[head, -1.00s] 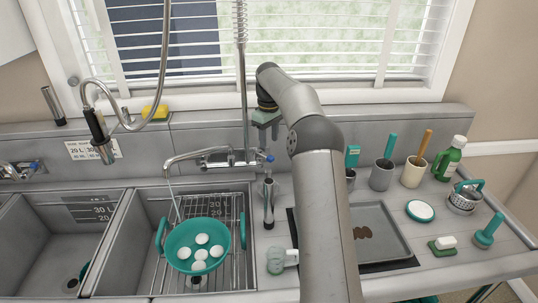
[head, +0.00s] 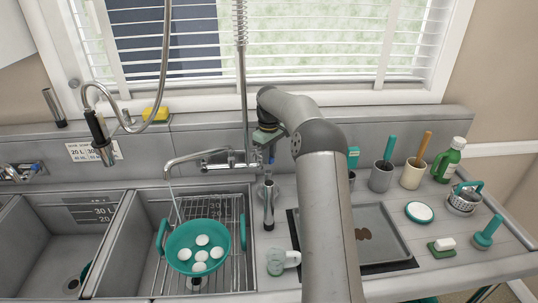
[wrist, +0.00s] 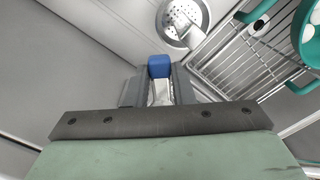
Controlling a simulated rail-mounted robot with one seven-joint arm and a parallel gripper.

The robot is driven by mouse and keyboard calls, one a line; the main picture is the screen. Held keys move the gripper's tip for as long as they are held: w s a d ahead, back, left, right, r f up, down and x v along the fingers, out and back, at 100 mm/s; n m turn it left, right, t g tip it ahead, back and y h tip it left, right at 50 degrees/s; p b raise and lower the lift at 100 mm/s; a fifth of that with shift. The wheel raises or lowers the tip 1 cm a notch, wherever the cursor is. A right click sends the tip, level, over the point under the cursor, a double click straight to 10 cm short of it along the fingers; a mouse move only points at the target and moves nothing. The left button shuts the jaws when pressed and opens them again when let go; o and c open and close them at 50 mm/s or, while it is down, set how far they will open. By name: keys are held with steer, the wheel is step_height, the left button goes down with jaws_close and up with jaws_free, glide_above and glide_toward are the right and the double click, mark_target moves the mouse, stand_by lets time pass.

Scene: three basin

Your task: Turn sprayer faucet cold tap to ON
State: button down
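The sprayer faucet's cold tap has a blue end, seen in the wrist view (wrist: 159,66) between the fingertips of my gripper (wrist: 160,82). The two dark fingers stand on either side of the tap, with its pale metal handle showing between them. Whether they press on it I cannot tell. In the head view my gripper (head: 268,136) is at the right end of the sprayer faucet (head: 232,160), below the window. My arm and gripper partly hide the tap there.
A teal colander (head: 180,252) with several white round things sits on a wire rack in the sink, under the spout (head: 182,160). The sprayer hose (head: 168,70) hangs at left. A grey tray (head: 385,218), cups and a green bottle (head: 450,158) stand at right.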

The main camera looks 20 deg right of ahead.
mark_target(260, 156)
steer(key=shift+a, duration=0.1)
steer(key=shift+a+r+m, duration=0.1)
steer(key=shift+a+m, duration=0.45)
steer(key=shift+m, duration=0.9)
steer(key=shift+a+f+m, duration=0.1)
steer(key=shift+a+m, duration=0.4)
steer(key=shift+m, duration=1)
steer(key=shift+a+r+m, duration=0.1)
steer(key=shift+a+m, duration=0.45)
steer(key=shift+m, duration=0.9)
steer(key=c, duration=1.2)
jaws_free()
steer(key=shift+c, duration=0.2)
step_height(260, 156, up, 17)
steer(key=shift+r+p, duration=0.2)
steer(key=shift+p, duration=0.1)
steer(key=shift+a, duration=0.1)
